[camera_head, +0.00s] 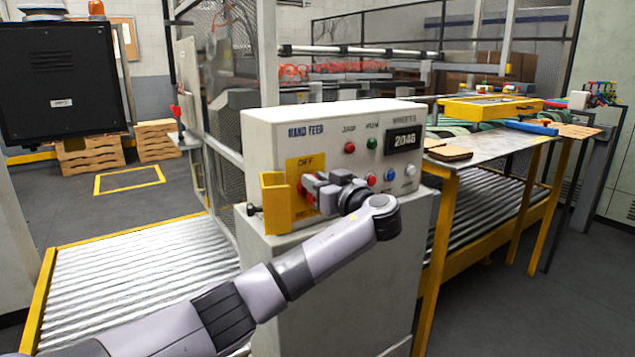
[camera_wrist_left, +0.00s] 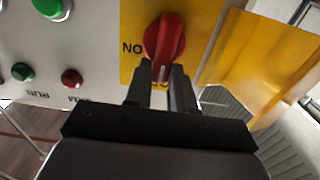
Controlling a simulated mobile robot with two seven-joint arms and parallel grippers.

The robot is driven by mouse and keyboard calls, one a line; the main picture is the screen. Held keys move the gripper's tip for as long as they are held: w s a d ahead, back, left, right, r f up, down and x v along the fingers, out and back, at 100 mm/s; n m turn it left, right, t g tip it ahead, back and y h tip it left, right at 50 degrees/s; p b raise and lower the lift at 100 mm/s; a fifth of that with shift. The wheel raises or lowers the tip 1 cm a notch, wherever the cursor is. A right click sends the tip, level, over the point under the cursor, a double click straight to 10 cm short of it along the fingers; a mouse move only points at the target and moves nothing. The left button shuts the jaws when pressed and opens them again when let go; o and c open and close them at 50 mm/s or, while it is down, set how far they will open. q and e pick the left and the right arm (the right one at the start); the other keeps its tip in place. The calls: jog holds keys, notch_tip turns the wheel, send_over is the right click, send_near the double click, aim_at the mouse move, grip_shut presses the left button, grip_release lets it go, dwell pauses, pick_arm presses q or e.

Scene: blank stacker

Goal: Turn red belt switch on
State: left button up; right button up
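The red belt switch (camera_wrist_left: 165,38) is a rotary knob on a yellow plate (camera_wrist_left: 130,18) on the front of the hand feed box (camera_head: 275,145). In the left wrist view, which is upside down, the ON label is left of the knob. The handle's white-marked end points down between my fingers. In the head view, OFF is printed above the switch (camera_head: 306,186). My left gripper (camera_head: 318,190) is at the knob; its fingers (camera_wrist_left: 161,75) flank the handle closely and look shut on it. My right gripper is out of view.
A yellow guard (camera_head: 276,205) stands just left of the switch. Red, green, blue and white buttons and a display (camera_head: 403,141) are to its right. A roller conveyor (camera_head: 140,280) lies left; a table (camera_head: 495,145) stands right.

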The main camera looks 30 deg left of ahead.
pick_arm(q)
grip_shut()
jog(key=shift+w+d+f+m+p, duration=0.2)
jog(key=shift+w+f+m+p, duration=0.35)
jog(key=shift+m, duration=2.45)
jog(key=shift+w+d+f+m+p, duration=0.25)
jog(key=shift+m+p, duration=0.45)
jog(key=shift+m, duration=2.3)
jog(key=shift+w+d+f+m+p, duration=0.1)
jog(key=shift+w+f+m+p, duration=0.4)
jog(key=shift+m, duration=2.5)
jog(key=shift+s+f, duration=0.15)
jog(key=o, duration=0.6)
grip_release()
jog(key=shift+c, duration=0.2)
